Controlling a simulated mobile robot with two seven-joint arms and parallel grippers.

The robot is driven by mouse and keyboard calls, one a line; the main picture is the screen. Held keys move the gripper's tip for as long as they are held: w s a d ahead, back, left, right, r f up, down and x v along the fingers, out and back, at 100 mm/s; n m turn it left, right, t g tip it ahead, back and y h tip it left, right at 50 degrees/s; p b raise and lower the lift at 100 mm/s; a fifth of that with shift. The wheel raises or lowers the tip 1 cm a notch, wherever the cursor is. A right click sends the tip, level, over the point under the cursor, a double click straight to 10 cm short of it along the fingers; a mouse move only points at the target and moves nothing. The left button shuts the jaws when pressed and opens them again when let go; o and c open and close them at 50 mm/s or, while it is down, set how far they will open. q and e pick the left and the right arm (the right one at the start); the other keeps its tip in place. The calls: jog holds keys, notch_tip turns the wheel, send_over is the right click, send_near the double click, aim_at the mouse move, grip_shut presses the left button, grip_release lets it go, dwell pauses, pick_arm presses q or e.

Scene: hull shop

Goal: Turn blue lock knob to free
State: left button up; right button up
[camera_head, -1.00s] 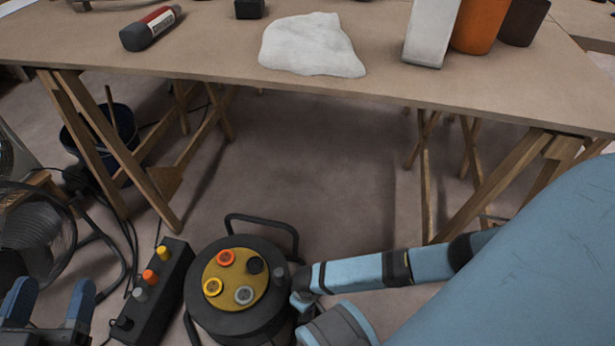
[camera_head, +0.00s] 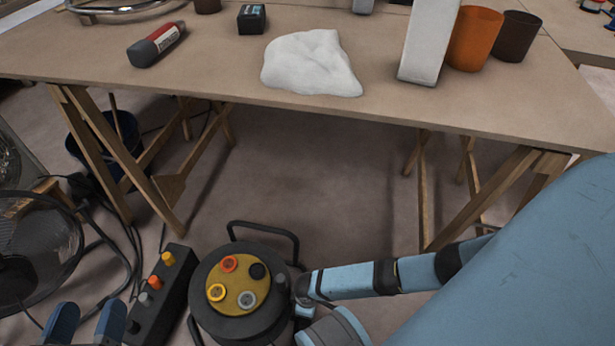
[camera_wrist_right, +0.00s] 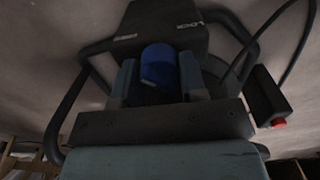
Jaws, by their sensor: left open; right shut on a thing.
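The blue lock knob (camera_wrist_right: 158,66) shows in the right wrist view, between the two fingers of my right gripper (camera_wrist_right: 158,76), which is shut on it. Just beyond the knob is a dark box (camera_wrist_right: 165,32) with small pale labels; the right one seems to read LOCK, the left one is blurred. In the head view, my right arm reaches the right side of a black cable reel (camera_head: 240,325) with a yellow socket face (camera_head: 236,283); the knob is hidden there. My left gripper (camera_head: 85,325) is open and empty at the bottom left.
A black power strip with coloured knobs (camera_head: 160,295) lies left of the reel. A fan (camera_head: 35,245) stands at the far left. A trestle table (camera_head: 215,80) holds a white cloth-like lump (camera_head: 310,63) and cups. The floor under it is mostly clear.

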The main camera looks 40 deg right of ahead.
pick_arm(q)
jog(key=shift+f, duration=0.15)
pick_arm(e)
jog(key=shift+s, duration=0.1)
jog(key=shift+f, duration=0.1)
jog(key=o, duration=0.9)
pick_arm(q)
jog(key=shift+r, duration=0.2)
pick_arm(e)
jog(key=shift+r+p, duration=0.3)
jog(key=shift+r, duration=0.15)
notch_tip(320, 180, up, 5)
jog(key=p, duration=0.3)
pick_arm(q)
notch_tip(320, 180, up, 8)
jog(key=s+n+t+p, duration=0.1)
jog(key=n+t+p, duration=0.1)
jog(key=p, duration=0.2)
jog(key=shift+t, duration=0.3)
pick_arm(e)
notch_tip(320, 180, up, 8)
pick_arm(q)
jog(key=shift+s, duration=0.1)
